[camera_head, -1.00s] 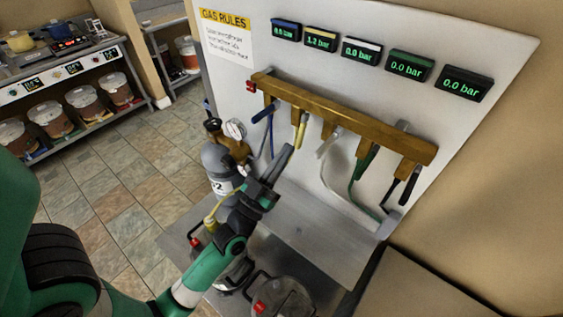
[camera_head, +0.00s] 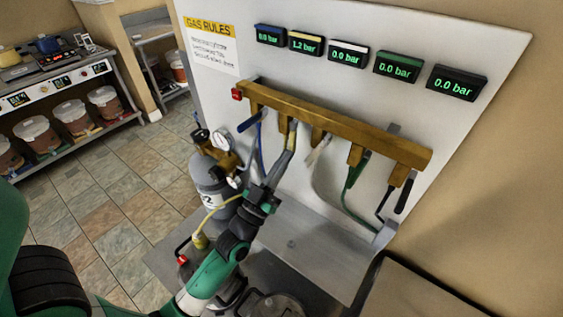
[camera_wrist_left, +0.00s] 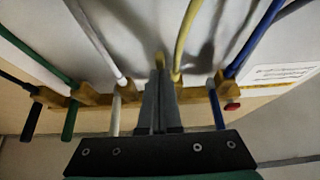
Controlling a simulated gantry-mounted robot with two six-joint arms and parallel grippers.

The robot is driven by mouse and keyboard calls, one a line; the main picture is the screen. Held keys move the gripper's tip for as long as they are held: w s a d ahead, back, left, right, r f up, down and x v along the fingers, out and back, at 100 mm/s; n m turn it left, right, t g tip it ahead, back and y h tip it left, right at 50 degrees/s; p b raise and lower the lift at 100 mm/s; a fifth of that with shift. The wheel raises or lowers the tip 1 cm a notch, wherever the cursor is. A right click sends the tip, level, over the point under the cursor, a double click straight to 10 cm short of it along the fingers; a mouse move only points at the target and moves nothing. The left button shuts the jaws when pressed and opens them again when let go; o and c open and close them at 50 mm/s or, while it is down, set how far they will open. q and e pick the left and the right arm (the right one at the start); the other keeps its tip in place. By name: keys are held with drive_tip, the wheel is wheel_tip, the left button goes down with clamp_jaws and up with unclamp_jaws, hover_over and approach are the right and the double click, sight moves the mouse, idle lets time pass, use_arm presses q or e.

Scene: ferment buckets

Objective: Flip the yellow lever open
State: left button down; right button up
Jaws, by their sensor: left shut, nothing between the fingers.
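The yellow lever (camera_head: 292,128) hangs from the brass manifold (camera_head: 340,125), second from the left in the head view. My left gripper (camera_head: 288,150) is shut and empty, its fingertips right at the lever and covering its lower part. My right gripper is not in view.
The blue lever (camera_head: 249,122) and white lever (camera_head: 318,150) flank the yellow one closely. Green and black levers hang further right. The gas cylinder (camera_head: 210,178) stands left of my gripper. The yellow-marked display (camera_head: 306,43) reads 1.2 bar.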

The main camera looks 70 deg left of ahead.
use_arm(q)
drive_tip(key=shift+f, duration=0.15)
drive_tip(key=s+d+f, duration=0.1)
drive_tip(key=s+d, duration=0.6)
drive_tip(key=s, duration=0.5)
drive_tip(key=shift+s+d+p, duration=0.25)
drive_tip(key=shift+d+p, duration=0.05)
drive_tip(key=shift+p, duration=0.1)
drive_tip(key=shift+f, duration=0.1)
